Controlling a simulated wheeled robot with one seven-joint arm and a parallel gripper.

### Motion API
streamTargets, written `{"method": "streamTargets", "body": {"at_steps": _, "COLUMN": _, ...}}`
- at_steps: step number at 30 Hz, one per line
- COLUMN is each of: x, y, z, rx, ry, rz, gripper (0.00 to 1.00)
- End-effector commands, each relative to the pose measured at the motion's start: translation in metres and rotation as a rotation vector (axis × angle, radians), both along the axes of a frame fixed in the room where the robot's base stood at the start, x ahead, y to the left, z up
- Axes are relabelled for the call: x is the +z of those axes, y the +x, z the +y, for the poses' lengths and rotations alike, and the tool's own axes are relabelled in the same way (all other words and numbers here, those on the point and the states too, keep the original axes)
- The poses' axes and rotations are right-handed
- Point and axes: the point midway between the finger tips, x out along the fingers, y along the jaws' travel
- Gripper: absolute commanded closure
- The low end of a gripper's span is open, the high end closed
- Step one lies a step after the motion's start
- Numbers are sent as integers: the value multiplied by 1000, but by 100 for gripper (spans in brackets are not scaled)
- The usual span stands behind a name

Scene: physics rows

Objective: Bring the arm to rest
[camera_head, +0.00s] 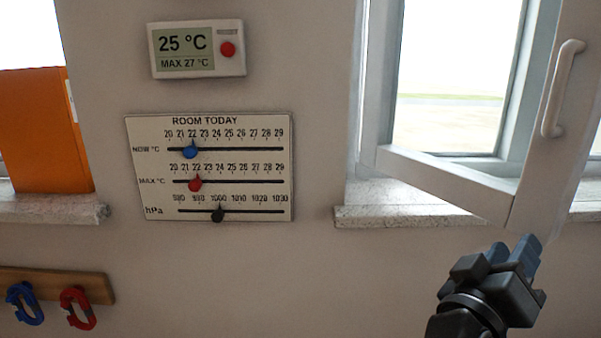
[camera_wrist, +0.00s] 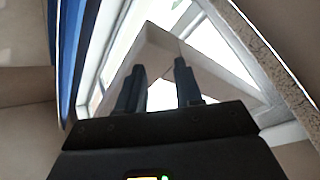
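My gripper (camera_head: 522,254) is at the lower right of the head view, in front of the wall just below the lower corner of the opened window sash (camera_head: 448,184). In the wrist view my gripper (camera_wrist: 158,76) shows two dark fingers standing apart, with nothing held between them. The pale window frame (camera_wrist: 180,48) shows behind and between the fingertips. Whether the fingers touch the sash I cannot tell. Most of my arm is out of view.
The sash handle (camera_head: 561,88) is above my gripper. A stone sill (camera_head: 400,216) juts out under the window. Left are a slider board (camera_head: 240,205), a thermometer display (camera_head: 190,66), an orange panel (camera_head: 38,130) and a hook rail (camera_head: 45,279) with blue and red clips. The lower middle wall is bare.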

Motion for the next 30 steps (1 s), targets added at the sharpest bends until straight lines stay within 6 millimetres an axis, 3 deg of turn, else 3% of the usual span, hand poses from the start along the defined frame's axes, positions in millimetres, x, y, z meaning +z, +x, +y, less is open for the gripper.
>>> {"method": "streamTargets", "body": {"at_steps": 3, "x": -47, "y": -10, "z": 2, "rx": 145, "ry": 19, "rz": 109, "gripper": 65}}
{"method": "streamTargets", "body": {"at_steps": 8, "x": -103, "y": -34, "z": 13, "rx": 338, "ry": 78, "rz": 220, "gripper": 65}}
{"method": "streamTargets", "body": {"at_steps": 15, "x": -167, "y": -97, "z": 37, "rx": 595, "ry": 226, "rz": 324, "gripper": 65}}
{"method": "streamTargets", "body": {"at_steps": 22, "x": -193, "y": -174, "z": 63, "rx": 783, "ry": 424, "rz": 339, "gripper": 65}}
{"method": "streamTargets", "body": {"at_steps": 26, "x": -191, "y": -219, "z": 76, "rx": 855, "ry": 549, "rz": 309, "gripper": 65}}
{"method": "streamTargets", "body": {"at_steps": 30, "x": -177, "y": -266, "z": 86, "rx": 898, "ry": 688, "rz": 248, "gripper": 65}}
